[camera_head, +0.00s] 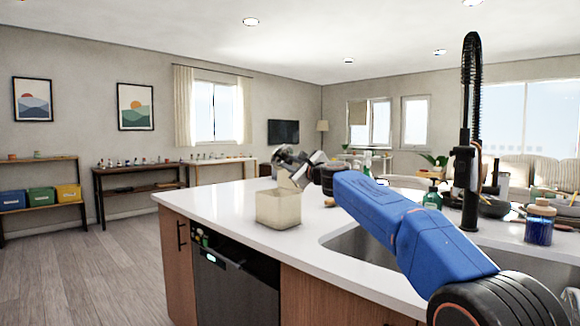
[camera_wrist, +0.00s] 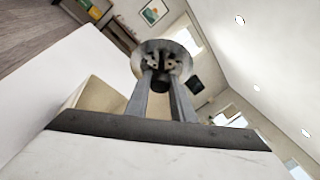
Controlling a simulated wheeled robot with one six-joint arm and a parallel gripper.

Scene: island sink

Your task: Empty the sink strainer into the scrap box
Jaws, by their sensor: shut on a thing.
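The scrap box (camera_head: 278,212) is an open, cream box standing on the white island counter near its left edge. Part of it also shows behind my fingers in the wrist view (camera_wrist: 95,97). My gripper (camera_head: 294,163) is above the box, and its two fingers are shut on the sink strainer. The strainer (camera_head: 283,155) is a round metal piece. In the wrist view its round face with dark openings (camera_wrist: 177,52) shows beyond the fingertips (camera_wrist: 160,82), and it looks tilted. I cannot tell whether scraps are in the strainer or box.
The sink (camera_head: 370,247) is set into the counter right of the box, partly hidden by my arm. A tall black faucet (camera_head: 470,130), a green bottle (camera_head: 432,198) and a blue jar (camera_head: 540,222) stand on the right. Open floor (camera_head: 110,270) lies left of the island.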

